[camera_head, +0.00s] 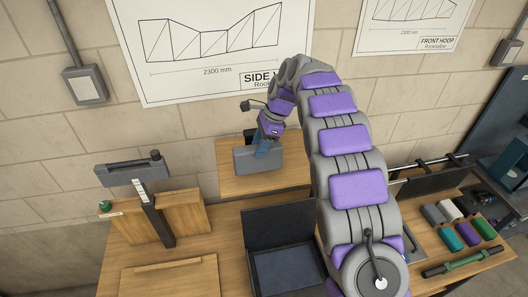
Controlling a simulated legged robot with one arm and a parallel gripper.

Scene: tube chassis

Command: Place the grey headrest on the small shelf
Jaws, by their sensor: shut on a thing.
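The grey headrest (245,161) is a flat block in the centre of the view. My gripper (263,148) comes down from above and is shut on its upper edge. The headrest is roughly upright over the small wooden shelf (240,184) against the block wall. I cannot tell whether its lower edge touches the shelf or hangs just above it. A dark piece shows behind the headrest and is mostly hidden. My arm curves in from the lower right.
A grey block (130,173) sits on a dark post at left, beside a wooden box (186,218). A black open case (285,268) stands in front of the shelf. Bare shelf shows in front of the headrest.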

